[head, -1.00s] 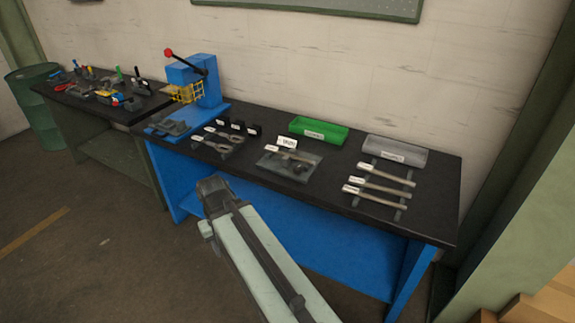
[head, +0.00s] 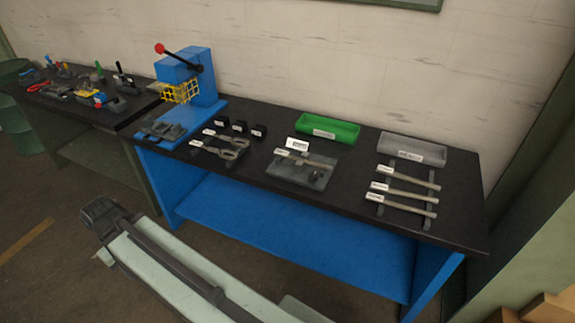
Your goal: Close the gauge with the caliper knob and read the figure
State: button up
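The caliper gauge (head: 310,161) lies on a grey plate (head: 292,173) on the blue bench, right of its middle. A small dark part at the right of the plate may be the caliper knob (head: 318,173); it is too small to be sure. A white label or display (head: 297,145) stands behind the caliper; I cannot read any figure on it. I cannot tell how far the jaws are apart. My pale arm crosses the lower left, in front of the bench and apart from the caliper. No gripper fingers show.
A blue press (head: 190,80) with a yellow guard stands at the bench's left. Black blocks and link-shaped parts (head: 228,152) lie beside it. Green (head: 324,129) and grey (head: 413,150) trays stand behind. Labelled bars (head: 404,198) lie at right. A tool-covered second bench (head: 85,90) adjoins left.

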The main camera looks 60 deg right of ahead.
aim_at(314, 176)
jog(key=z, duration=0.2)
jog(key=i, duration=0.95)
jog(key=z, duration=0.7)
